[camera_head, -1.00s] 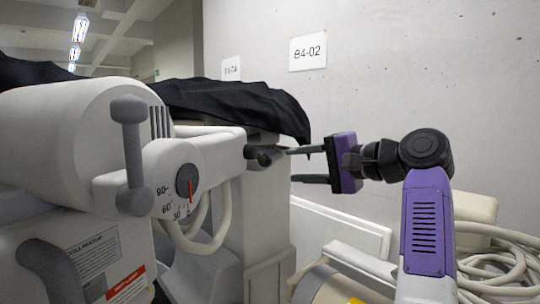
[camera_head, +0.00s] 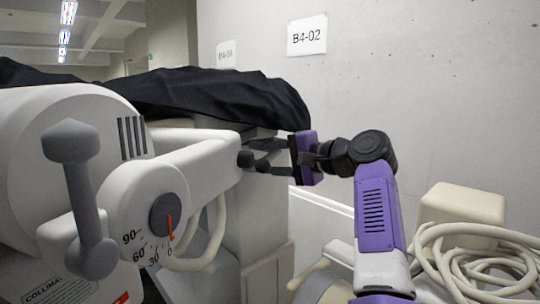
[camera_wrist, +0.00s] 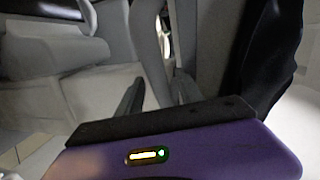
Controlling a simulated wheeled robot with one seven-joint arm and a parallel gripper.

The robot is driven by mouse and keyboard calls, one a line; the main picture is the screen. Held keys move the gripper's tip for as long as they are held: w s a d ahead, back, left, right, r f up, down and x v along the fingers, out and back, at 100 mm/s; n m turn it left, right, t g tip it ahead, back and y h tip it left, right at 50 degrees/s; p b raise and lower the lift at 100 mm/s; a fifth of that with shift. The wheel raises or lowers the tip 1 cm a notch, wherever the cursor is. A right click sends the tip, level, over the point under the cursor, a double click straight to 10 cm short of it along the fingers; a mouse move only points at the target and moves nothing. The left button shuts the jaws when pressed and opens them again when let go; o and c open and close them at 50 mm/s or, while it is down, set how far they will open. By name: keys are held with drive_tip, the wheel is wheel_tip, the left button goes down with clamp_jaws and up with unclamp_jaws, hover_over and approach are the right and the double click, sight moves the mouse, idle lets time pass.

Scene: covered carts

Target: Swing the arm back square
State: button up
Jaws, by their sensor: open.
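The white swing arm (camera_head: 205,165) reaches from the round hub with a dial (camera_head: 166,213) at the left toward the right and back. The dial's red pointer (camera_head: 170,226) points down, at or near the 0 mark. A dark knob (camera_head: 246,158) sits at the arm's far end. My gripper (camera_head: 260,157) is open, its two dark fingers pointing left, with their tips close to the knob; I cannot tell whether they touch or straddle it. In the wrist view the two fingers (camera_wrist: 158,92) stand apart, with grey surfaces beyond them.
A black cover (camera_head: 200,98) drapes the cart behind the arm and hangs near my gripper. Coiled pale hoses (camera_head: 465,255) and a cream box (camera_head: 466,205) lie at the right. A concrete wall (camera_head: 430,90) closes the back.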

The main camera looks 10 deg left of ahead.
clamp_jaws()
drive_tip(key=shift+f, duration=0.15)
idle(1.4)
